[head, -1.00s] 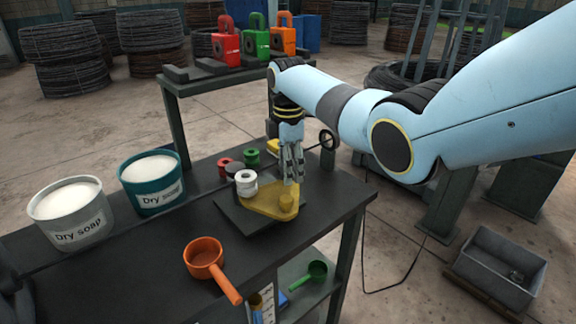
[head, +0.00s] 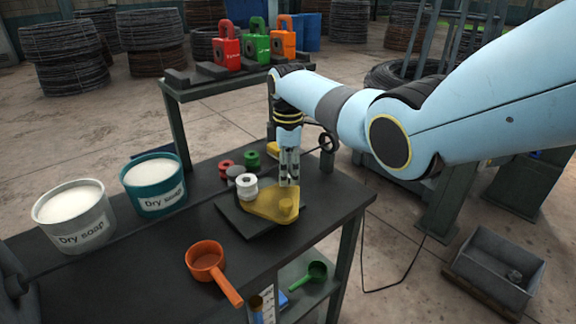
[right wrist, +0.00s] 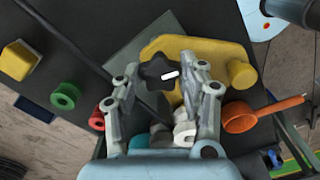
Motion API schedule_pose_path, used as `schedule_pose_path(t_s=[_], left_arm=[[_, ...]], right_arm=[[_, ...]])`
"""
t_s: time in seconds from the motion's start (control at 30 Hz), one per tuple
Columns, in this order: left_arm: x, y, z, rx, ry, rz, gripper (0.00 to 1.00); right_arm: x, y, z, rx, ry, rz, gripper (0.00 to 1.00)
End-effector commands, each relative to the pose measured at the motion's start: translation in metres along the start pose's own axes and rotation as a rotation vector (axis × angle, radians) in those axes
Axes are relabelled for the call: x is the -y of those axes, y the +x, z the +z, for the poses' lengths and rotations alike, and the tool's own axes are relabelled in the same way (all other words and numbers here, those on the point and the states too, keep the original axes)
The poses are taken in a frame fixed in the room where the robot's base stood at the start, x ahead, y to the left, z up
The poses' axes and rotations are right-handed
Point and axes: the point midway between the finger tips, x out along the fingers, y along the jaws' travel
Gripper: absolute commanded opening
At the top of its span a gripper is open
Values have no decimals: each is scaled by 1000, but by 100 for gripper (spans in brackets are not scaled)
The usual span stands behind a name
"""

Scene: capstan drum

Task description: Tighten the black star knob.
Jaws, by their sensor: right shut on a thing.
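The black star knob (right wrist: 158,70) shows in the right wrist view, between the fingertips, with a white bar mark on it. It sits over the yellow plate (right wrist: 205,50). My right gripper (right wrist: 161,74) is shut on the knob. In the head view my right gripper (head: 289,183) points straight down at the back right part of the yellow plate (head: 262,208), and the knob is hidden there by the fingers. My left gripper is not in view.
A white spool (head: 247,187) stands close to the gripper's left, with a red spool (head: 226,165) and a green spool (head: 252,158) behind.

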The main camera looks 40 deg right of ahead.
Motion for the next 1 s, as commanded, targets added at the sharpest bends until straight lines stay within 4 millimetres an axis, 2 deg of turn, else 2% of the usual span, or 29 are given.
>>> schedule_pose_path(t_s=[0.1,0.4,1.0], left_arm=[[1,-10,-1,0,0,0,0],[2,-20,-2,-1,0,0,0],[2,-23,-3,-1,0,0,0]], right_arm=[[1,-3,0,0,107,-1,9],[1,-2,0,-1,392,0,9],[2,0,-1,0,962,1,9]])
